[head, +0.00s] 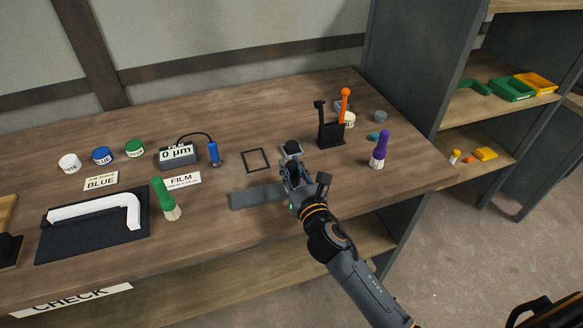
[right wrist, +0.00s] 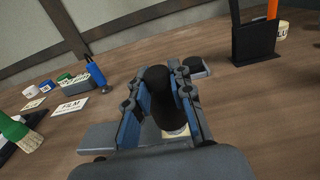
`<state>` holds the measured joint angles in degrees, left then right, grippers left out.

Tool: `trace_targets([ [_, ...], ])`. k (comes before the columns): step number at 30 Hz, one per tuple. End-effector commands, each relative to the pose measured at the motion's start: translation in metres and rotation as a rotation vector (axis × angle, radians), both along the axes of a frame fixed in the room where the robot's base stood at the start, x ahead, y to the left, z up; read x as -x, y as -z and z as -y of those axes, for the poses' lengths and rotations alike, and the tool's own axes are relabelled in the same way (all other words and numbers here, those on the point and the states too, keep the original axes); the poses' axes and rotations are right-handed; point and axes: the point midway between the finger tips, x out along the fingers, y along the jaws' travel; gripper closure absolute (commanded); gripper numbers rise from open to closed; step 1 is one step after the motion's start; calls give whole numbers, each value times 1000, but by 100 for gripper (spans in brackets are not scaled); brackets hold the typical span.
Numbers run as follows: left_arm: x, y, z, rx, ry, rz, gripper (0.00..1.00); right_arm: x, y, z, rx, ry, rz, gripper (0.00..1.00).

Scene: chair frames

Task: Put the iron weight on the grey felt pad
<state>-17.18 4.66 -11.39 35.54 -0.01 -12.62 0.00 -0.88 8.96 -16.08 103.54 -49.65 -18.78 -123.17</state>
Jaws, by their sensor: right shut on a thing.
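My right gripper (head: 293,172) is shut on a dark upright cylinder, which I take to be the iron weight (right wrist: 158,92). In the right wrist view the cylinder stands between the two fingers (right wrist: 160,100). A pale patch shows at its lower end; I cannot tell if it is a label. A flat grey strip, likely the grey felt pad (head: 252,197), lies on the bench at the gripper's left and runs partly behind it; it also shows in the right wrist view (right wrist: 97,137). Whether the weight touches anything below is hidden. My left gripper is not in view.
Behind the gripper is a small grey square with a black round top (right wrist: 196,66). A thin black frame (head: 255,160), a gauge (head: 178,155), a green brush (head: 164,198), a black holder (head: 331,134) and a purple brush (head: 380,150) stand around it.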

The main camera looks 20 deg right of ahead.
Motion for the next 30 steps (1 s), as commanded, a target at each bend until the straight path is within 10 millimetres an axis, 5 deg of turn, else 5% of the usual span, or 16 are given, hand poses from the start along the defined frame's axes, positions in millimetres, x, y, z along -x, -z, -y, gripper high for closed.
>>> trace_targets([
  [3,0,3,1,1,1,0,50,0,3,0,1,-1,3,100],
  [4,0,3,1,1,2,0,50,0,3,0,1,0,0,74],
  [7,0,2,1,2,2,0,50,0,2,0,0,0,0,56],
  [19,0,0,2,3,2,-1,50,3,0,0,0,0,-1,56],
  [30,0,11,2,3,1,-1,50,76,3,2,0,-1,-2,56],
])
